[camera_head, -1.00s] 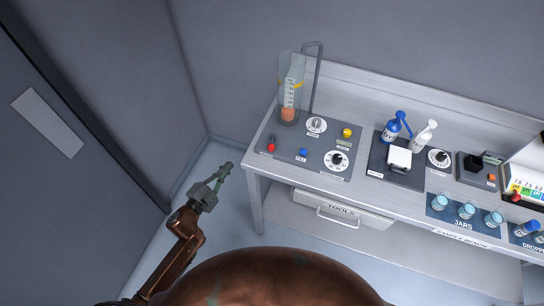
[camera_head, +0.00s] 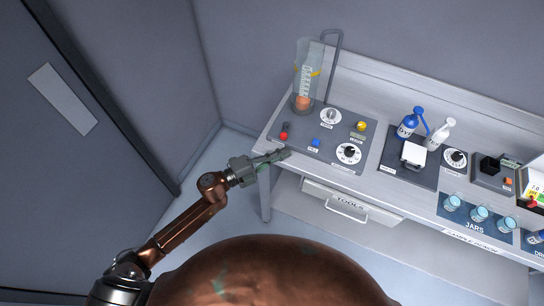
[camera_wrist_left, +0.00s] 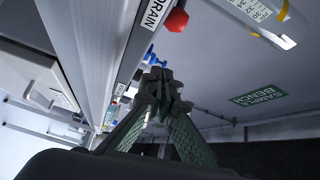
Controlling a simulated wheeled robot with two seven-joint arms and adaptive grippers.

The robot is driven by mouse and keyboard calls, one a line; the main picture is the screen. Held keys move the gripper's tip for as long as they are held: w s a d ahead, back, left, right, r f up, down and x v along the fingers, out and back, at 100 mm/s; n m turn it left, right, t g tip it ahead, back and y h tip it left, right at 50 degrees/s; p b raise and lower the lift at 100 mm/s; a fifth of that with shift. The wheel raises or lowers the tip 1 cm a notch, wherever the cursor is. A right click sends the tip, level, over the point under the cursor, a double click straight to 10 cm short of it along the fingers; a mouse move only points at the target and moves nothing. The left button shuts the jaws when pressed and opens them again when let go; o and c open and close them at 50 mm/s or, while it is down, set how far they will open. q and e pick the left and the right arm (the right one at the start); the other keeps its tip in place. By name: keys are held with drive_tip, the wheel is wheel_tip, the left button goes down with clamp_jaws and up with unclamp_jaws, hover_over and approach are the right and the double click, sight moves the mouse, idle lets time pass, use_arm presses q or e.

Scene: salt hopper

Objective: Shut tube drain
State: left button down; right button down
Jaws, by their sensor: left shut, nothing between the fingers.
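The clear graduated tube (camera_head: 306,75) stands upright at the back left of the bench, with an orange ball low inside it. A red drain knob (camera_head: 284,135) sits on the grey panel in front of the tube. In the left wrist view the red knob (camera_wrist_left: 177,19) shows beside a label reading DRAIN (camera_wrist_left: 155,12). My left gripper (camera_head: 284,154) is shut and empty, at the bench's front left corner, just short of the red knob. It also shows in the left wrist view (camera_wrist_left: 158,80). My right gripper is not in view.
A blue knob (camera_head: 316,142), a yellow knob (camera_head: 361,126) and white dials share the panel. A blue bottle (camera_head: 410,122), a white bottle (camera_head: 440,133) and jars (camera_head: 479,213) stand farther right. A TOOLS drawer (camera_head: 335,199) is under the bench. The floor at left is free.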

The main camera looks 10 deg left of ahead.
sight(283, 143)
use_arm(q)
drive_tip(key=x, duration=0.3)
drive_tip(key=shift+w+d, duration=0.2)
drive_tip(key=shift+d, duration=0.1)
drive_tip(key=shift+w+a+f+b, duration=0.15)
drive_tip(key=shift+w+a+f, duration=0.05)
drive_tip(key=shift+w+a, duration=0.5)
drive_tip(key=shift+w+a+f+b, duration=0.2)
drive_tip(key=shift+w+a, duration=0.3)
drive_tip(key=shift+a, duration=0.35)
drive_tip(key=shift+a, duration=0.1)
